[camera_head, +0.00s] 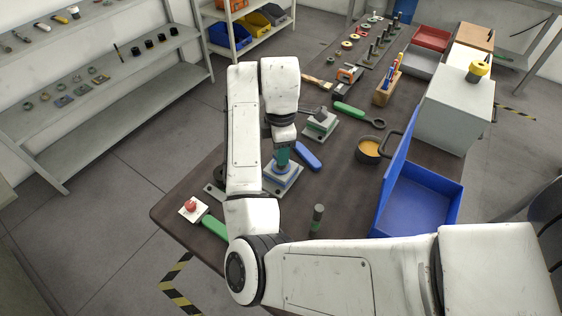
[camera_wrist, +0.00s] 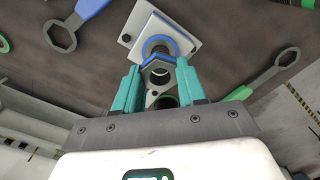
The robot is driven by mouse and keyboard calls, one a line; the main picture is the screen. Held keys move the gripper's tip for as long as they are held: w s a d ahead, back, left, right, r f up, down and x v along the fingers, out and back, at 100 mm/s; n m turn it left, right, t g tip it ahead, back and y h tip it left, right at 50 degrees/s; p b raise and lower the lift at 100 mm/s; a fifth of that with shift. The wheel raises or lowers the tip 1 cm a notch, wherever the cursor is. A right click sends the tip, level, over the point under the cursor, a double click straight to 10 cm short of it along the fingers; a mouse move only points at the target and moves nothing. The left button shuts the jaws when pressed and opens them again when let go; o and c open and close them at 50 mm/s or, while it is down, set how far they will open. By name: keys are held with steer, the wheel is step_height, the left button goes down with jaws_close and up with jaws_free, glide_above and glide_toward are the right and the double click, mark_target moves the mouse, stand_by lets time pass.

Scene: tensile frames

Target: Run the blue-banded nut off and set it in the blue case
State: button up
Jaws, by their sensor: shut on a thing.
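The blue-banded nut (camera_wrist: 155,66) is a grey hexagonal ring with a blue edge, gripped between the teal fingers of my gripper (camera_wrist: 158,72) in the wrist view. Beyond it is a pale square base plate (camera_wrist: 187,45) with a blue-marked round seat. I cannot tell whether the nut is clear of the stud. In the head view my gripper (camera_head: 283,155) is right over the blue-marked base (camera_head: 284,180), and the nut is hidden there. The blue case (camera_head: 420,207) stands open at the table's right side, its lid raised on the left.
A blue-handled wrench (camera_head: 308,157) lies just right of the base. A green-handled wrench (camera_head: 350,110), another stand (camera_head: 320,125) and a pan (camera_head: 370,150) lie farther back. A green-banded cylinder (camera_head: 318,218) stands between base and case. A red button (camera_head: 191,206) is at front left.

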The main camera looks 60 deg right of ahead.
steer(key=shift+r+p, duration=0.75)
steer(key=shift+p, duration=0.25)
step_height(320, 180, up, 4)
steer(key=p, duration=0.5)
steer(key=shift+a+f, duration=0.1)
steer(key=shift+f, duration=0.05)
